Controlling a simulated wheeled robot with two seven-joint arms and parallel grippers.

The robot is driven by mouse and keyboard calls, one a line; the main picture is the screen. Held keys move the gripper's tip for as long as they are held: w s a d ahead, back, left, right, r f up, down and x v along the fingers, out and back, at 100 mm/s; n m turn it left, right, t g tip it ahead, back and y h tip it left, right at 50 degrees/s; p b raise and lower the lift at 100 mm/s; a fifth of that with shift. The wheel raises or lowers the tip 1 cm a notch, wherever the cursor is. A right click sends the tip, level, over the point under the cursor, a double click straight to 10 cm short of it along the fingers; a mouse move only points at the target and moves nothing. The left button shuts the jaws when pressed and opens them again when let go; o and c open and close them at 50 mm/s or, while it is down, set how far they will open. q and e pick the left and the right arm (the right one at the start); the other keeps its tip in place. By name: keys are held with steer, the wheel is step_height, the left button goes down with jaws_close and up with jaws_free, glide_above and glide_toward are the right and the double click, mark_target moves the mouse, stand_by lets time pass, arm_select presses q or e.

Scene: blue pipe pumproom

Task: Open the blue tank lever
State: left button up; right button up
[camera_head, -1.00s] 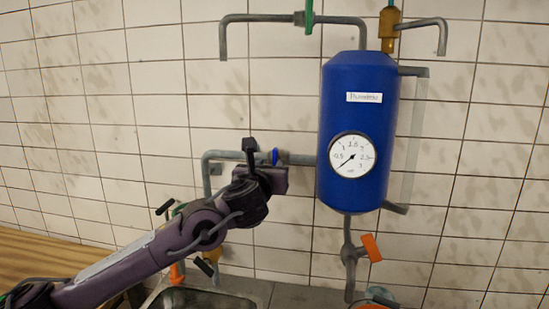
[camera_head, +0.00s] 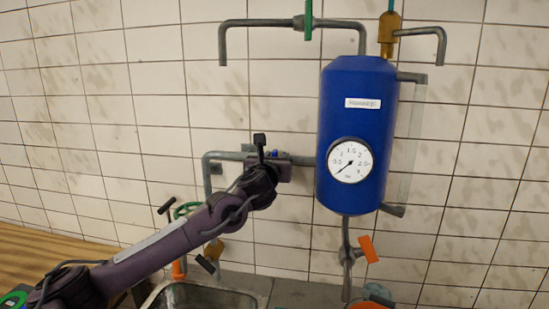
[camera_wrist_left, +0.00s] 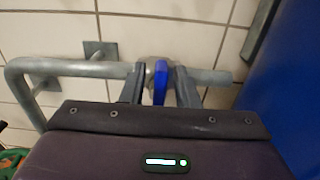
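The blue tank (camera_head: 355,110) hangs on the tiled wall, with a label and a round gauge (camera_head: 350,161) on its front. A grey pipe (camera_head: 222,155) runs into its left side, carrying a small blue lever (camera_head: 275,153), mostly hidden behind my left gripper (camera_head: 281,156). In the left wrist view the blue lever (camera_wrist_left: 160,82) stands upright on the pipe. My left gripper (camera_wrist_left: 160,86) is open, with one finger on each side of the lever and a small gap visible on both sides. My right gripper is in neither view.
An orange-handled valve (camera_head: 369,248) hangs below the tank. A brass valve (camera_head: 389,35) and a green-handled valve (camera_head: 308,20) are above. A sink (camera_head: 205,296) lies below my left arm, a wooden counter (camera_head: 40,250) at the left. The wall left of the pipe is clear.

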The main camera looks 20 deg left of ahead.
arm_select(q)
jaws_close()
arm_select(e)
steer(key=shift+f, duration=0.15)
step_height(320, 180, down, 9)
steer(key=b, duration=0.9)
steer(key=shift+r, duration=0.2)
arm_select(q)
steer(key=a+f+n, duration=0.1)
steer(key=n, duration=1.1)
steer(key=a+f+n+b, duration=0.1)
steer(key=n, duration=0.4)
steer(key=shift+s+a+f+n, duration=0.25)
steer(key=shift+a+f+n, duration=0.05)
steer(key=shift+f+n, duration=0.1)
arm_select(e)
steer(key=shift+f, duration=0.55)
arm_select(q)
steer(key=shift+o, duration=0.8)
jaws_free()
